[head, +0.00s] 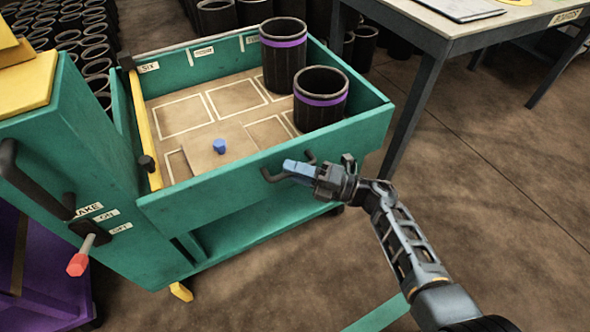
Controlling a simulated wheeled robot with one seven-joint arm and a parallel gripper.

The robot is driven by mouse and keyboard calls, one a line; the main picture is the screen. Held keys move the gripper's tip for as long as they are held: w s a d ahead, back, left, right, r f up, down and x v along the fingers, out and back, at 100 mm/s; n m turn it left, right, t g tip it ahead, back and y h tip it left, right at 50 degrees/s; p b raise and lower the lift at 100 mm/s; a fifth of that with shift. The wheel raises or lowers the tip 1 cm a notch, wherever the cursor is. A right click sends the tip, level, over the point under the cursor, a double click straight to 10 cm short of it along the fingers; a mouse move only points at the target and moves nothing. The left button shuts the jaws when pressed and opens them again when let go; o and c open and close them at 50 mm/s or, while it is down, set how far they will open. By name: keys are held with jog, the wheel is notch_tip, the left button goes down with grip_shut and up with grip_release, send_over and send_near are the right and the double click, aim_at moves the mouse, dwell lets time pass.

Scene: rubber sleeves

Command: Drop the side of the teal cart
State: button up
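The teal cart (190,208) stands at the left and centre, with its shallow top tray seen from above. Its near side panel (225,188) is upright and carries a dark handle (271,178). My gripper (290,166), with light blue fingers, is at this handle and overlaps its right part. The fingers hide part of the bar, and I cannot tell whether they are closed around it. Two black sleeves with purple bands, a rear one (284,62) and a nearer one (320,112), stand upright at the tray's right end.
A blue knob (219,146) sits on the tray's outlined floor (185,118). A red-tipped lever (78,263) is on the cart's left end. A table (440,22) stands at the upper right. Several black sleeves (95,52) stand behind. The brown floor (500,200) at right is clear.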

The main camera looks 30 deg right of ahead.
grip_shut()
jog(key=shift+s+f, duration=0.1)
jog(key=shift+f, duration=0.05)
